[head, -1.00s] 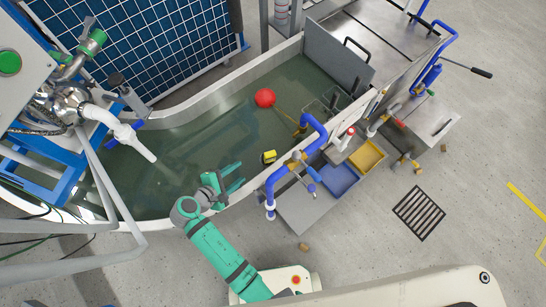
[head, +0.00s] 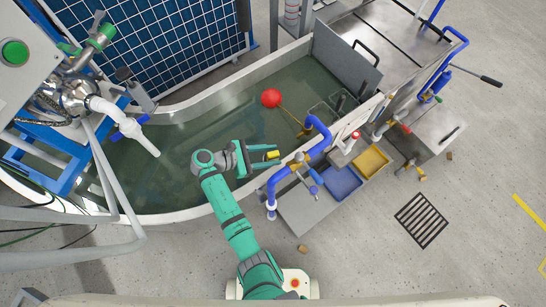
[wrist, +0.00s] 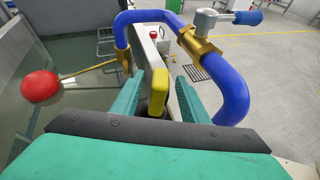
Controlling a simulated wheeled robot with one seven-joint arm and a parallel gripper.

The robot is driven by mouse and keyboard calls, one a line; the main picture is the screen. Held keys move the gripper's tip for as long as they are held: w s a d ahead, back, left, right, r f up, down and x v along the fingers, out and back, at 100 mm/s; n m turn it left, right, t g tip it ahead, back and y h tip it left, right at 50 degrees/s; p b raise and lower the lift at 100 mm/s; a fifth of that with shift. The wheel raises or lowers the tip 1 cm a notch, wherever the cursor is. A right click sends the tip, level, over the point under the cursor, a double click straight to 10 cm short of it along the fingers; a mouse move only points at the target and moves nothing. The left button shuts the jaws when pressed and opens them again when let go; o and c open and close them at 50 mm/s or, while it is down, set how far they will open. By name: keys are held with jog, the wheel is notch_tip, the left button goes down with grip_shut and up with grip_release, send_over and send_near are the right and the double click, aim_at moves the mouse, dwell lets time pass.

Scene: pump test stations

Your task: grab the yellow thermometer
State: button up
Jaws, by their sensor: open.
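The yellow thermometer (head: 272,154) is in the tank near its right wall, at the fingertips of my gripper (head: 262,158) in the head view. In the wrist view the thermometer (wrist: 158,92) stands upright between the two green fingers of my gripper (wrist: 158,95), with a visible gap on each side. Its lower part is hidden behind the dark edge of the gripper. My gripper is open and holds nothing.
A blue pipe (head: 318,132) with brass fittings rises close by at the tank's right wall. A red float (head: 271,98) on a brass rod is farther back in the water tank (head: 200,210). Blue (head: 341,182) and yellow (head: 372,160) trays lie to the right.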

jog(key=d+f, duration=0.1)
jog(key=w+d+f, duration=0.1)
jog(key=d, duration=0.1)
jog(key=shift+f, duration=0.3)
jog(key=shift+w+d+f, duration=0.25)
jog(key=shift+d+f, duration=0.05)
jog(key=shift+d, duration=0.25)
jog(key=shift+c, duration=0.3)
grip_shut()
